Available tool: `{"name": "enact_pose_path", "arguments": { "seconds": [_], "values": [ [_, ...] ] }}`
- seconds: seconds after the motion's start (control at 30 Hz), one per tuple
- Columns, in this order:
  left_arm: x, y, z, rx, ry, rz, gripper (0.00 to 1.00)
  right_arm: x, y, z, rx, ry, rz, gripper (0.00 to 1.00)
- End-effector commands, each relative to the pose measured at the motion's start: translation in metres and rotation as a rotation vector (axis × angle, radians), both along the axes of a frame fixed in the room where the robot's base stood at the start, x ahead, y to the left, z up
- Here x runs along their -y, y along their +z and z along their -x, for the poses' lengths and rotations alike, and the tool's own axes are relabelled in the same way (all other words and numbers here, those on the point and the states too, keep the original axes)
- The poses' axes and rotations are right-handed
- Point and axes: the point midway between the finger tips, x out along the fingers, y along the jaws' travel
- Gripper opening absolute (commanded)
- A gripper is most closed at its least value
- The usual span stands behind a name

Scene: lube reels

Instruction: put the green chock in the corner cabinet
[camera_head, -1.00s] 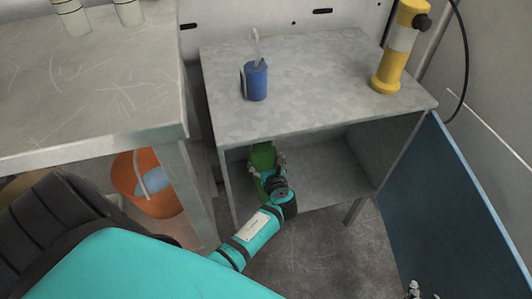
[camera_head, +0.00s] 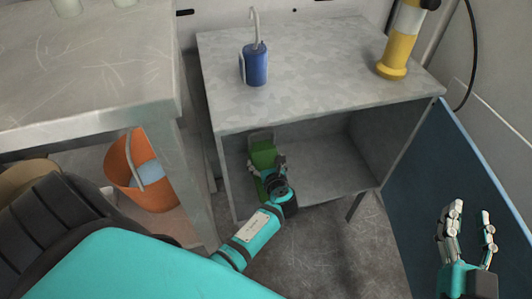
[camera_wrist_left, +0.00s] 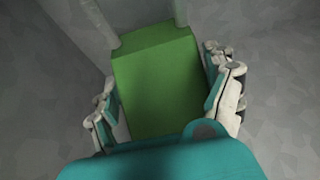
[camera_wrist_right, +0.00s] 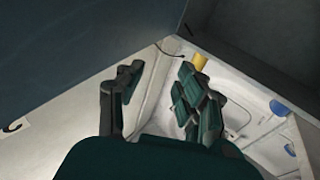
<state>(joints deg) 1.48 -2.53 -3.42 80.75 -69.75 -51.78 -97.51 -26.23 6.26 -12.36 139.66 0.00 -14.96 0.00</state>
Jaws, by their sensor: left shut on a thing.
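The green chock (camera_head: 263,153) is inside the open corner cabinet (camera_head: 230,128), near its left wall. My left gripper (camera_head: 267,167) reaches in through the cabinet front and is shut on the chock. In the left wrist view the chock (camera_wrist_left: 160,80) sits between the two fingers (camera_wrist_left: 168,100), with a grey wall close on its left. I cannot tell whether the chock touches the cabinet floor. The blue cabinet door (camera_head: 440,180) stands open at the right. My right gripper (camera_head: 468,232) is open and empty in front of the door; it also shows in the right wrist view (camera_wrist_right: 157,88).
A blue oil can (camera_head: 255,65) and a yellow cylinder (camera_head: 397,45) stand on the cabinet top. A metal table (camera_head: 90,75) is at the left, with an orange bucket (camera_head: 130,175) beneath it. The right part of the cabinet floor is clear.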

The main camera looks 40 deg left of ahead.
Motion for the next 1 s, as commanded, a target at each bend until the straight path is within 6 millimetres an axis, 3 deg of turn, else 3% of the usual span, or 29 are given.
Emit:
{"name": "enact_pose_path", "arguments": {
  "seconds": [0.27, 0.3, 0.4, 0.77, 1.0],
  "values": [
    [0.000, 0.001, -0.001, 0.005, 0.000, -0.004, 0.27, 0.000, 0.002, 0.000, 0.010, 0.000, -0.002, 0.36],
    [0.000, -0.002, 0.000, 0.000, 0.000, 0.000, 0.86, 0.000, 0.003, 0.000, 0.016, 0.001, -0.004, 0.36],
    [0.000, -0.002, 0.000, 0.000, 0.000, 0.000, 1.00, 0.000, 0.003, 0.000, 0.017, 0.001, -0.004, 0.36],
    [0.001, 0.002, 0.000, 0.000, 0.000, 0.000, 1.00, 0.000, 0.002, 0.000, 0.002, 0.000, 0.000, 0.36],
    [0.019, 0.013, 0.017, -0.001, -0.001, 0.002, 1.00, 0.007, -0.038, 0.003, -0.227, -0.015, 0.059, 0.36]
  ]
}}
